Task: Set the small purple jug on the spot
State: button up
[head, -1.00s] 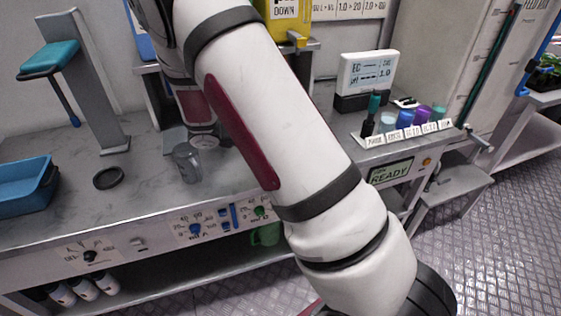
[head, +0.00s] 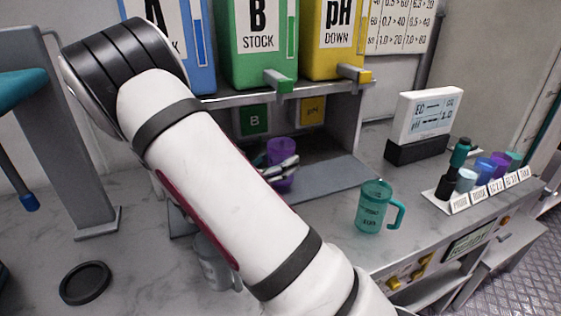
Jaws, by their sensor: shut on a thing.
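The small purple jug (head: 279,150) is under the shelf, below the green B container, in front of the back wall. My gripper (head: 284,168) is shut on it, its pale fingers crossing the jug's middle. The jug looks about upright; my arm hides part of the scene around it, and I cannot tell whether its base touches the counter. A dark round ring or disc (head: 85,283) lies on the counter at the lower left. No other marked spot is clear to me.
A teal jug (head: 371,208) stands right of my gripper, and a grey jug (head: 213,264) is partly behind my arm. A meter (head: 430,116) and a rack of small coloured vessels (head: 484,182) are at the right. A shelf post (head: 345,132) stands right of the purple jug.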

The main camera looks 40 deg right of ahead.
jog(key=shift+w+f, duration=0.3)
jog(key=shift+w, duration=0.1)
jog(key=shift+f+b, duration=0.8)
jog(key=shift+f, duration=0.35)
jog(key=shift+f, duration=0.2)
jog(key=o, duration=1.3)
notch_tip(320, 180, up, 10)
jog(key=shift+f, duration=0.1)
